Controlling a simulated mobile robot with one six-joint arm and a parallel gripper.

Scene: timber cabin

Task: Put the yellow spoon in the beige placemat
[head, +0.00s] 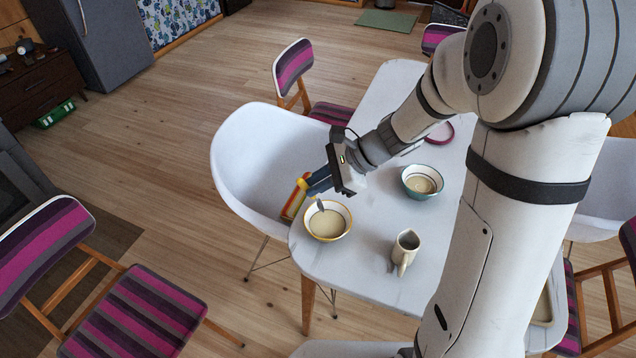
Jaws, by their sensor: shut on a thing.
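My gripper (318,184) is at the near left edge of the white table, above and just behind a yellow-rimmed bowl. It is shut on the yellow spoon (302,184). The spoon's yellow end sticks out left of the fingers, and a small grey part shows below them over the bowl's rim. I cannot tell whether the spoon touches the bowl. A beige flat piece (544,306), which may be the beige placemat, shows at the table's right side. Most of it is hidden behind my arm.
A pink-rimmed plate (440,133) lies farther back. A white chair (240,150) stands close at the left, with a colourful flat object (291,207) by it.

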